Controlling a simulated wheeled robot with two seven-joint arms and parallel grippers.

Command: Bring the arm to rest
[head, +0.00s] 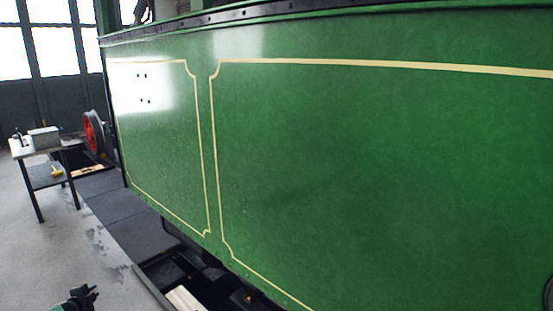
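My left gripper (83,296) shows at the bottom left edge, dark and small, over the grey floor. It is clear of the tram and of the table. Nothing can be made out in it, and its fingers are too small and cut off to tell whether they are open or shut. My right gripper cannot be made out. A dark rounded part at the lower right edge is cut off, and I cannot tell what it is.
The tram's green side panel (370,170) with cream lines fills the middle and right. Dark floor plates (125,215) and an open pit (165,270) run along it. A small table (70,143) with a grey box (44,138) stands at left. The left floor (50,250) is mostly free.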

